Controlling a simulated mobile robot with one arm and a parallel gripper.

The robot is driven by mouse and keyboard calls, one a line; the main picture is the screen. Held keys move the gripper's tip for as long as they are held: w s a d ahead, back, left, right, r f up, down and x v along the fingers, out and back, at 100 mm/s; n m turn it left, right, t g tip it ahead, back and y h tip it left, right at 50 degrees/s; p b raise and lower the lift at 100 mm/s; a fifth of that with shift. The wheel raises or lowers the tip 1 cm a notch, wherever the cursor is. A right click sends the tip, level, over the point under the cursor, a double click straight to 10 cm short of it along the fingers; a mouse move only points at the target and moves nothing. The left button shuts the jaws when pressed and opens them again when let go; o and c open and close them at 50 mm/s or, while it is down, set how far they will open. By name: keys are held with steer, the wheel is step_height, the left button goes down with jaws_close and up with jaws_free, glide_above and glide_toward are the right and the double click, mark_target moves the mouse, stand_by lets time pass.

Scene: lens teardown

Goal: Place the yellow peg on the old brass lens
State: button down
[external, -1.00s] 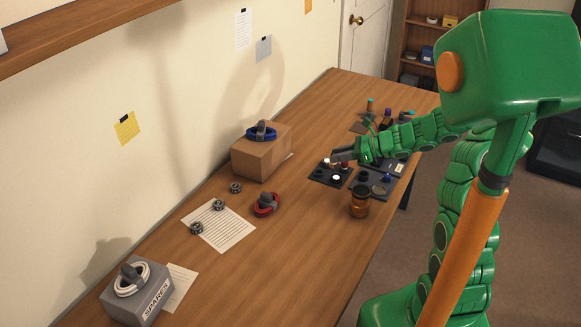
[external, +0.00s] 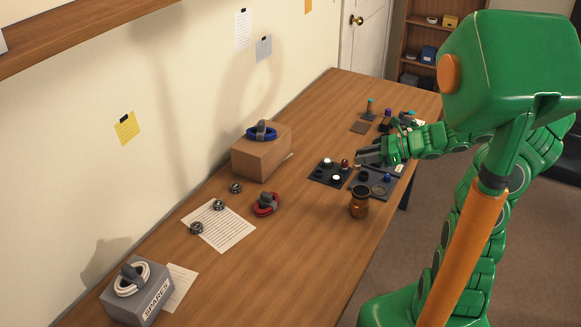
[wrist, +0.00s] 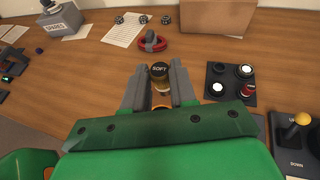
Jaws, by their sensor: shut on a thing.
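My gripper (external: 362,158) is over the dark parts mats at the right of the bench. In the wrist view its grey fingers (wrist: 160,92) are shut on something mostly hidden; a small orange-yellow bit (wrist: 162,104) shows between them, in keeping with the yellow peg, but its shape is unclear. An amber jar (external: 360,204) with a dark top stands in front of the mats; in the wrist view its black lid (wrist: 160,69) reads SOFT and lines up between the fingertips. A flat round disc (external: 379,190) lies on the nearer mat; I cannot tell whether it is the old brass lens.
A dark mat (wrist: 222,92) holds white and black round parts and a red piece (wrist: 248,90). A yellow-knobbed lever (wrist: 299,121) stands at the right. The red coil (external: 266,204), cardboard box (external: 262,158) and SPARES box (external: 138,295) are left. The front bench is clear.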

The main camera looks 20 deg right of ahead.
steer(key=s+d+r, duration=0.1)
steer(key=s, duration=0.1)
glide_above(368, 191)
steer(key=shift+f, duration=3.95)
steer(key=shift+f, duration=0.15)
steer(key=c, duration=0.9)
jaws_free()
